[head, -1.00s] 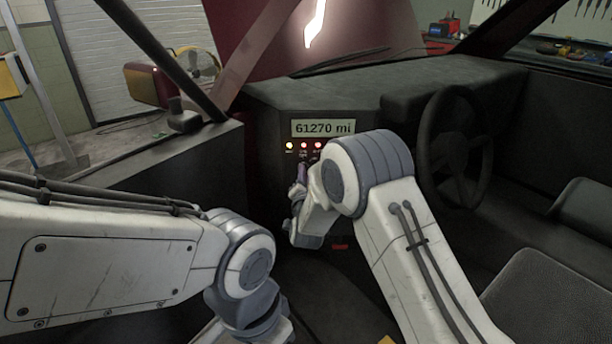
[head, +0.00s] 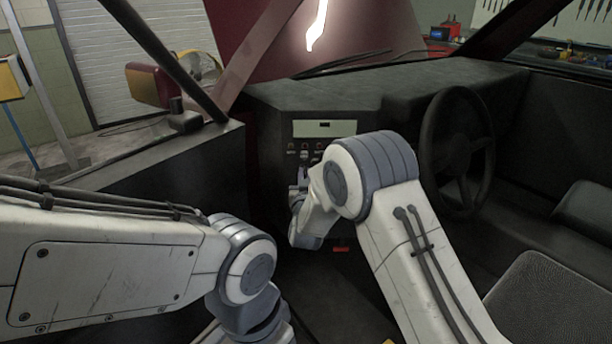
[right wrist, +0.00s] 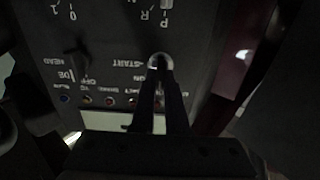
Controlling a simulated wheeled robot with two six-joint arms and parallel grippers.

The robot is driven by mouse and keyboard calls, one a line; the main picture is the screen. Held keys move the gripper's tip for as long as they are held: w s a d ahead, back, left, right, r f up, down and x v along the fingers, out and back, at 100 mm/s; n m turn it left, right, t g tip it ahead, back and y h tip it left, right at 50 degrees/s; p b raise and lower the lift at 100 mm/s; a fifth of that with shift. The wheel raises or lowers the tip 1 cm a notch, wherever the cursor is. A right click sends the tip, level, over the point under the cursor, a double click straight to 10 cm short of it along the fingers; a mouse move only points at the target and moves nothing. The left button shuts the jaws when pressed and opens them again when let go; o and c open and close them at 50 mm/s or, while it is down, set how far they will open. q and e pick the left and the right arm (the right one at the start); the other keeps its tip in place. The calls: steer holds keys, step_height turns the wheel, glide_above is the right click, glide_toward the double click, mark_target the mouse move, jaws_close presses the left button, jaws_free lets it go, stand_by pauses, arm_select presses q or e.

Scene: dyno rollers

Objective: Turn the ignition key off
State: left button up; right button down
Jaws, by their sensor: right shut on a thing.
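In the right wrist view, which shows the panel upside down, the silver ignition switch (right wrist: 160,58) sits among the START, ON and OFF labels. My right gripper (right wrist: 160,72) is shut at it, on the ignition key, which is mostly hidden between the dark fingers. In the head view my right gripper (head: 303,174) is at the panel just below the lamp row, partly covered by my right arm. My left gripper is out of view.
Another knob (right wrist: 77,62) stands beside the switch, and the gear markings P and R (right wrist: 154,10) are near it. The steering wheel (head: 456,150) is right of my right arm. The dark door (head: 185,175) and seat (head: 545,300) border the space.

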stand_by(0.3)
steer(key=c, duration=0.9)
jaws_free()
steer(key=shift+s, duration=0.1)
steer(key=s, duration=1)
steer(key=shift+s+d+b, duration=0.1)
steer(key=shift+b, duration=0.2)
